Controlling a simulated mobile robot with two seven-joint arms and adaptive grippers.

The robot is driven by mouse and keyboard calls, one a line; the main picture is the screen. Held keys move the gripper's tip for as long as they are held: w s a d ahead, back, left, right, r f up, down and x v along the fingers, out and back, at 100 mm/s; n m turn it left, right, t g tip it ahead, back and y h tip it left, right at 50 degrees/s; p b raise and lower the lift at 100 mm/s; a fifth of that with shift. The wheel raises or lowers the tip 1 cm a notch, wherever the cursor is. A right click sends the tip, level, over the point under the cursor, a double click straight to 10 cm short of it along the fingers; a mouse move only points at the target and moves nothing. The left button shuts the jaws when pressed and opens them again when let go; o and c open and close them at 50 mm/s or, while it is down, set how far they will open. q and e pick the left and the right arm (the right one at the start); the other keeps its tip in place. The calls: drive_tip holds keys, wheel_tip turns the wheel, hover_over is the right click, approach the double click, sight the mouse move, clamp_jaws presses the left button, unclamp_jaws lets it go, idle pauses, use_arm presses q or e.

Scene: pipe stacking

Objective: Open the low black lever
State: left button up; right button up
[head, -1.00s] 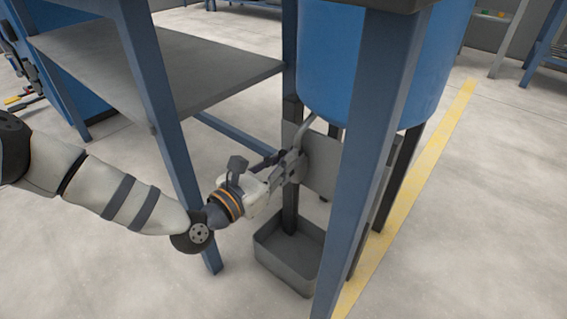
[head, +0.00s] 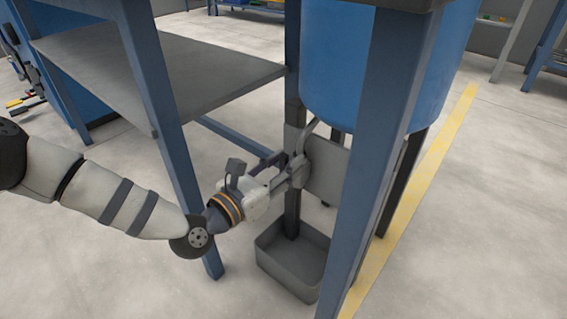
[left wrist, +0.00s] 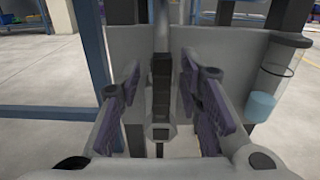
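The black lever (left wrist: 161,85) stands upright in the middle of the left wrist view, below a grey pipe (left wrist: 161,28) and above a grey nut (left wrist: 160,132). My left gripper (left wrist: 163,85) is open, with one purple-padded finger on each side of the lever and a visible gap on both sides. In the head view my left gripper (head: 292,174) reaches to the pipe (head: 308,135) under the blue tank (head: 340,70); the lever cannot be made out there. My right gripper is not in view.
A grey plate (left wrist: 220,50) stands behind the lever. A clear cylinder with blue liquid (left wrist: 262,106) is at its right. A grey open bin (head: 285,280) sits on the floor below. Blue frame legs (head: 375,150) and a grey shelf (head: 160,75) flank the arm.

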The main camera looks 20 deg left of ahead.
use_arm(q)
drive_tip(key=v, duration=1.2)
